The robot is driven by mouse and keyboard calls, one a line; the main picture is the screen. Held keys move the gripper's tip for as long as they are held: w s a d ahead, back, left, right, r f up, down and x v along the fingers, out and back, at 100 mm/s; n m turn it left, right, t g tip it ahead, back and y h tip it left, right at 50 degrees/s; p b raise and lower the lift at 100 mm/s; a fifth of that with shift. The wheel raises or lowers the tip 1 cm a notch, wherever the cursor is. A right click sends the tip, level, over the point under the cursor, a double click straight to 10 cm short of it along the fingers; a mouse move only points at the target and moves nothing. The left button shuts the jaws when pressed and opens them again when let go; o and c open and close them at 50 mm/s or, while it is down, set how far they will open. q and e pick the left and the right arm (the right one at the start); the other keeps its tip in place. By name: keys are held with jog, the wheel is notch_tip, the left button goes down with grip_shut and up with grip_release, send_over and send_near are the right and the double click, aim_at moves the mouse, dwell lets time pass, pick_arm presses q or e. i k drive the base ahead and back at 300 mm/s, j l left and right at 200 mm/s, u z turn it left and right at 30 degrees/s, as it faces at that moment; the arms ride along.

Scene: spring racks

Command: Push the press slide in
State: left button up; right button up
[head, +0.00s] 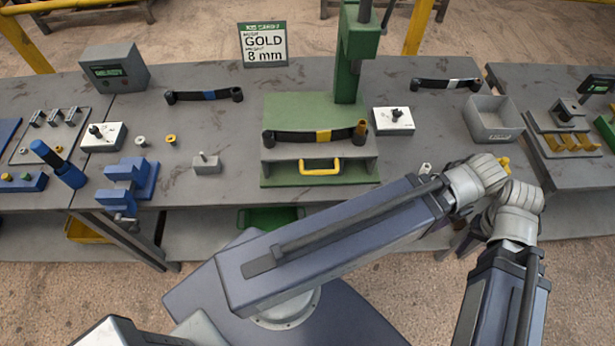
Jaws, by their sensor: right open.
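The green press (350,75) stands at the back middle of the bench. In front of its column is a wide green press slide (283,172) with a yellow handle (320,168) facing me. A dark spring strip with a yellow band (323,136) lies across it, with a gold bushing (361,128) at its right end. The spring sits nearer to me than the column. My right arm crosses the front of the bench, to the right of the handle and apart from it. I cannot make out its gripper fingers clearly. My left gripper is not in view.
A sign (263,44) reads GOLD, 8 mm. A white switch box (393,121) and a grey bin (494,119) stand right of the press. A small grey block (207,163) and blue fixture (130,180) stand left. Bench space directly left of the slide is mostly clear.

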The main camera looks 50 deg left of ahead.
aim_at(340, 151)
jog(key=k+u, duration=0.25)
jog(key=u, duration=1.4)
jog(key=l, duration=0.25)
jog(key=k+l, duration=0.15)
jog(key=l, duration=0.1)
